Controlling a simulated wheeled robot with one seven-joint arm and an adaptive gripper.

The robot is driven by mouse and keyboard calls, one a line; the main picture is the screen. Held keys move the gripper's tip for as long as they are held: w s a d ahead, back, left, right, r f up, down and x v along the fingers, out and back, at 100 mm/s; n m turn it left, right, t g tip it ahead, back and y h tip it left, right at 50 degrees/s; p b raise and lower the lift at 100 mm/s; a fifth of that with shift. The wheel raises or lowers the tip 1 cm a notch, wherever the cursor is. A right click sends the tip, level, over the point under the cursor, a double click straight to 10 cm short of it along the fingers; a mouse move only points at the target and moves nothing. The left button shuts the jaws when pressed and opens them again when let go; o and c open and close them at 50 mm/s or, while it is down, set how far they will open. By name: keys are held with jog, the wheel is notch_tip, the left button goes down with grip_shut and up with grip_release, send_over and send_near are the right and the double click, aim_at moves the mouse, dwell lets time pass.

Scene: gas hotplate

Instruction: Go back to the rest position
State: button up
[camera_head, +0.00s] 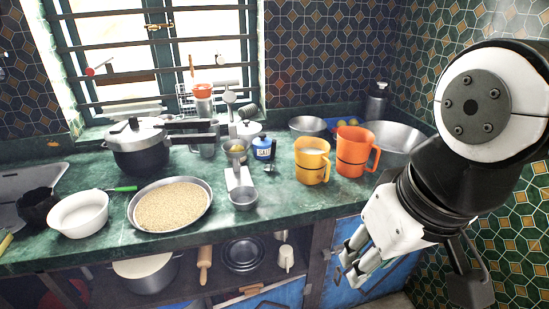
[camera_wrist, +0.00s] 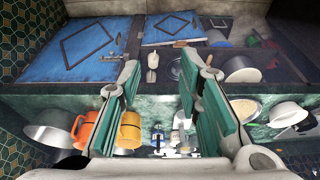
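My gripper (camera_head: 354,264) hangs at the lower right in the head view, in front of the counter's front edge and the blue cabinet doors. It points down and to the left. In the wrist view my gripper (camera_wrist: 160,66) shows two fingers with green pads, spread well apart. Nothing is between the pads, and the fingers touch no object that I can see. The wrist picture shows the kitchen upside down, with the cabinets at the top and the counter below.
The green counter (camera_head: 290,200) holds a pressure cooker (camera_head: 140,150), a plate of grain (camera_head: 172,206), a white bowl (camera_head: 80,214), a yellow mug (camera_head: 312,163), an orange mug (camera_head: 354,154) and metal bowls. Blue cabinet doors (camera_head: 345,255) and an open shelf are below. A tiled wall stands at right.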

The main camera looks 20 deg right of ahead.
jog(key=shift+t, duration=0.5)
notch_tip(320, 180, up, 5)
jog(key=p, duration=0.3)
jog(key=shift+f+p, duration=0.1)
jog(key=shift+p, duration=0.3)
